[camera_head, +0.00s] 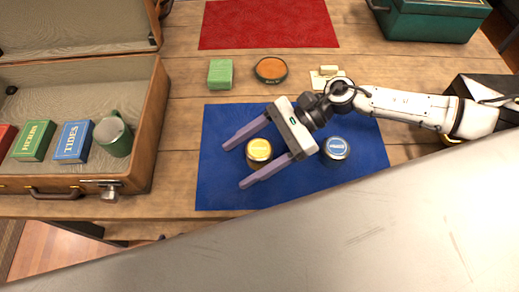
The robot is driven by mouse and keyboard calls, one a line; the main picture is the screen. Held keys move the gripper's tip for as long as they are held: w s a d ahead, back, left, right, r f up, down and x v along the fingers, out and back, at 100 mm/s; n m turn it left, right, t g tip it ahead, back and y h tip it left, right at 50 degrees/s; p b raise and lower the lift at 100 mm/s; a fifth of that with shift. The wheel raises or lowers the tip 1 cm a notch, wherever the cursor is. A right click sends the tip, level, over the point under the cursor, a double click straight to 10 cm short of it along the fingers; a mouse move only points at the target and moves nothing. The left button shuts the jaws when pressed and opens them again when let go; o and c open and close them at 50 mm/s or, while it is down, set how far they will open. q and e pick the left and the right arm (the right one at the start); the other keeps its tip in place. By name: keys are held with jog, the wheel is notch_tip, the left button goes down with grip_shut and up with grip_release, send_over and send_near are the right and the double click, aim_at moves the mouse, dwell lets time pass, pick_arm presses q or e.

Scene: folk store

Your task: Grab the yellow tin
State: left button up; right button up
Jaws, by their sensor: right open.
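The yellow tin (259,150) stands on the blue mat (218,190), its yellow lid facing up. My right gripper (236,166) reaches in from the right, with its two purple fingers spread wide apart. The tin shows between the fingers, one on its upper side and one on its lower side in the picture. I see a gap to the lower finger; whether the upper finger touches the tin is hard to tell. My left gripper is not in view.
A blue-lidded tin (336,149) stands on the mat just right of the gripper. A green block (220,74) and an orange-topped round tin (271,70) sit behind the mat. An open suitcase (146,130) with books and a mug is at left. A green box (430,22) stands back right.

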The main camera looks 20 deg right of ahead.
jog(key=shift+c, duration=0.3)
jog(key=c, duration=1.1)
jog(key=shift+r, duration=0.1)
